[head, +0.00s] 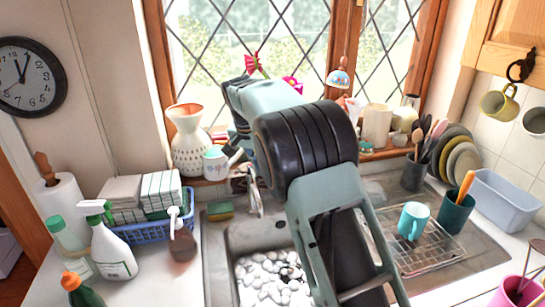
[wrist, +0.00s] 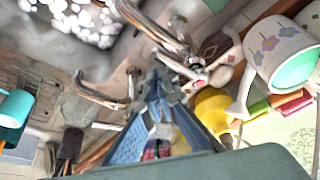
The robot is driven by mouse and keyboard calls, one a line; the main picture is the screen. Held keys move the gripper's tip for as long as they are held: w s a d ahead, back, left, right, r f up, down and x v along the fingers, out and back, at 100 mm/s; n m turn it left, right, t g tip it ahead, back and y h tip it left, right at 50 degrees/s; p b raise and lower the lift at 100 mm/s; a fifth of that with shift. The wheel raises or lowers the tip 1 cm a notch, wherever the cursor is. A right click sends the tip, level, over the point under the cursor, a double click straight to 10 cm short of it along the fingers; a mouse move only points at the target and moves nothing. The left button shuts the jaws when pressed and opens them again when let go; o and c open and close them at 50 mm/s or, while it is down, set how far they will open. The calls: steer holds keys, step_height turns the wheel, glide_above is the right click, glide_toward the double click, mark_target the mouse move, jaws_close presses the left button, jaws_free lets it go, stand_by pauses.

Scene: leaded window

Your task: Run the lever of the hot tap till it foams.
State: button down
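A chrome tap (head: 254,192) stands at the back of the metal sink (head: 217,262), just left of my arm. In the wrist view two chrome taps show, one upper (wrist: 150,30) and one to the left (wrist: 97,94). The upper tap has a small red mark near its base. White foam-like lumps (head: 268,276) lie in the sink, also at the wrist view's upper left (wrist: 75,18). My gripper (wrist: 165,86) points at the tap bases, its blue-grey fingers converging with tips together. I cannot tell whether they touch a tap. My arm hides much of this area in the head view.
A flowered white watering can (wrist: 283,50) stands close right of the gripper. A patterned vase (head: 190,150) is on the sill. A sponge (head: 220,211) lies left of the tap. Right of the sink are a turquoise mug (head: 413,220) and a drying rack (head: 437,250).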

steer(key=shift+s+a+f, duration=0.1)
steer(key=shift+s+a, duration=0.1)
steer(key=shift+a, duration=0.15)
